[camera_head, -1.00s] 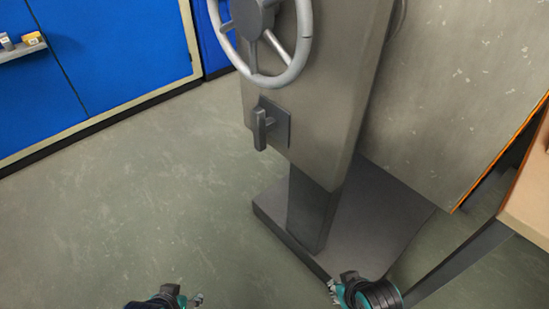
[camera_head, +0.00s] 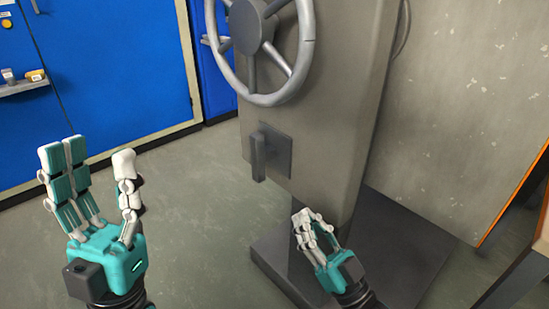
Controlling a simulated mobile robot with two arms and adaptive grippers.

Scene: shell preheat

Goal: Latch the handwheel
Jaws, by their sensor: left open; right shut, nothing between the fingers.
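The grey handwheel (camera_head: 301,62) with its dark hub (camera_head: 247,27) is at the top middle, on the front of a grey metal housing; its upper rim is cut off by the frame. Below it, a dark latch handle (camera_head: 258,158) hangs upright on a square plate (camera_head: 281,148). My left gripper (camera_head: 95,160) is raised at the left with its fingers spread, empty and apart from the wheel and latch. My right gripper (camera_head: 306,218) is shut and empty, below and right of the latch, in front of the housing's pedestal. It does not touch the latch.
The housing (camera_head: 345,110) stands on a dark base plate (camera_head: 400,245). Blue cabinets (camera_head: 110,70) with a small shelf (camera_head: 22,87) are at the left. A wooden-edged table (camera_head: 540,230) is at the right edge. Open floor (camera_head: 195,200) lies between my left gripper and the housing.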

